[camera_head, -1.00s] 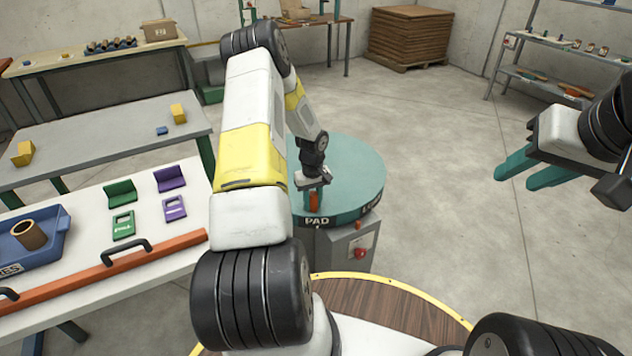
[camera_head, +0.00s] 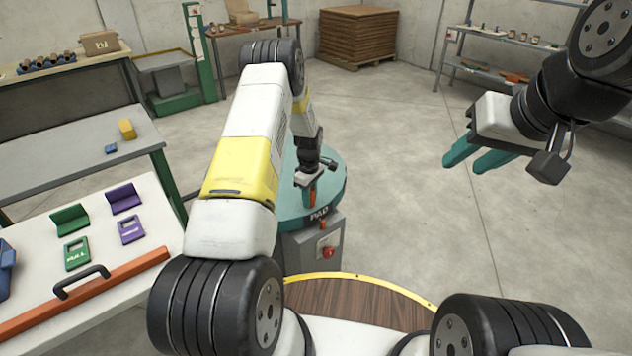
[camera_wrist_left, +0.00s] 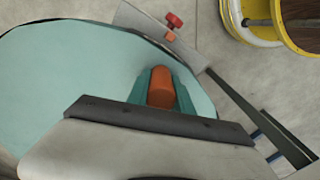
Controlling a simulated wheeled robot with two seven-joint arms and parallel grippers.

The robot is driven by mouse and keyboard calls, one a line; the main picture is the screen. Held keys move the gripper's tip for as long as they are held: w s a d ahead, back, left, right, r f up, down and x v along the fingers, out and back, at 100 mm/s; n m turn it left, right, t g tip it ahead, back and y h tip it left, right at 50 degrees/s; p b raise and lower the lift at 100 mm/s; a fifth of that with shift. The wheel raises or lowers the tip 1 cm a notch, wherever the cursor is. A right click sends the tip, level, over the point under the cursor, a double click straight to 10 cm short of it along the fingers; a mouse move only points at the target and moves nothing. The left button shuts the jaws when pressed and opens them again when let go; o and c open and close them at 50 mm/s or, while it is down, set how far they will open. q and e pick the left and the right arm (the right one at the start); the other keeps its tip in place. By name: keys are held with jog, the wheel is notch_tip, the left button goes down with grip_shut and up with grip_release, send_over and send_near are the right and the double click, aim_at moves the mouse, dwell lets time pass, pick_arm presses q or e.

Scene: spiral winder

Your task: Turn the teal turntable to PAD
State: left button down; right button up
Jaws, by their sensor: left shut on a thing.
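The teal turntable (camera_head: 332,178) sits on a grey stand, partly hidden behind my left arm. Its rim shows the word PAD at the front, above the stand. An orange peg (camera_head: 310,196) stands up from the turntable near that label. My left gripper (camera_head: 309,190) is at the peg, and in the left wrist view its teal fingers are closed around the orange peg (camera_wrist_left: 161,88). The turntable's top (camera_wrist_left: 60,80) fills the left of that view. My right gripper (camera_head: 475,160) is open and empty in the air at the right, away from the turntable.
The stand (camera_head: 305,255) has a red button (camera_head: 328,253) on its front. A white table (camera_head: 120,280) with green and purple pieces and an orange-red bar is at the left. A wooden round platform (camera_head: 350,300) with a yellow edge is in front. Open floor lies right.

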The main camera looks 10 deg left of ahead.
pick_arm(q)
jog(key=c, duration=1.1)
grip_release()
jog(key=shift+r, duration=3.9)
jog(key=s+d+r+m+t+h, duration=0.1)
jog(key=s+r+m+t, duration=0.15)
jog(key=s+r, duration=0.75)
jog(key=s+d+r+m+t, duration=0.15)
jog(key=r+m, duration=0.25)
jog(key=r, duration=1.4)
jog(key=s+r+m, duration=0.2)
jog(key=s, duration=0.5)
jog(key=s+d+r+m+t, duration=0.1)
jog(key=s+r+m, duration=0.2)
jog(key=s, duration=0.5)
jog(key=s+r+m+t+h, duration=0.1)
jog(key=s+r+m, duration=0.2)
jog(key=s, duration=0.4)
jog(key=shift+s+d, duration=0.15)
jog(key=shift+d, duration=0.2)
